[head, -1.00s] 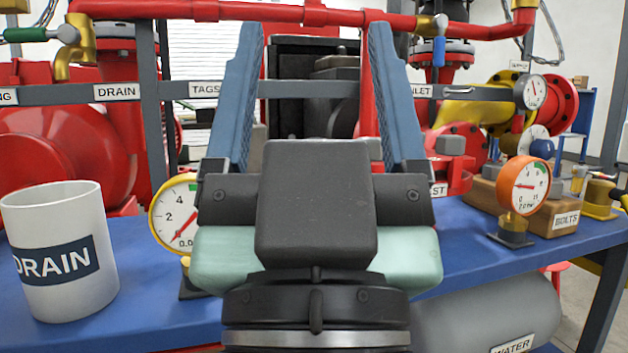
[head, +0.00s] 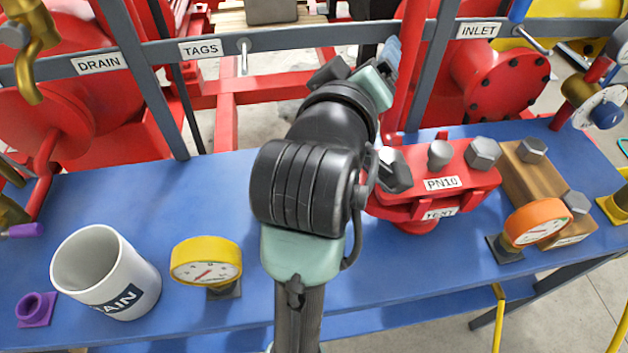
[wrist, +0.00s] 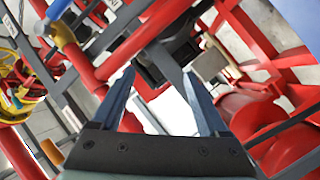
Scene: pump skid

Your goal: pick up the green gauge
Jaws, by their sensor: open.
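No green gauge shows in these views. A yellow gauge (head: 206,262) with a white dial stands on a dark base on the blue bench, right of the mug. An orange gauge (head: 537,223) with a white dial stands on a dark base at the bench's right, in front of a wooden block. My gripper (wrist: 158,75) is open and empty in the wrist view, its two blue fingers spread before red pipes and grey frame bars. In the head view the gripper (head: 392,52) is far back beyond the bench, mostly hidden by my arm.
The blue bench (head: 205,205) has free room at left centre. A white DRAIN mug (head: 85,262) and a purple fitting (head: 36,308) stand at left. A red PN10 flange (head: 440,183) with bolts stands right of my arm. A grey rail (head: 300,37) crosses behind.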

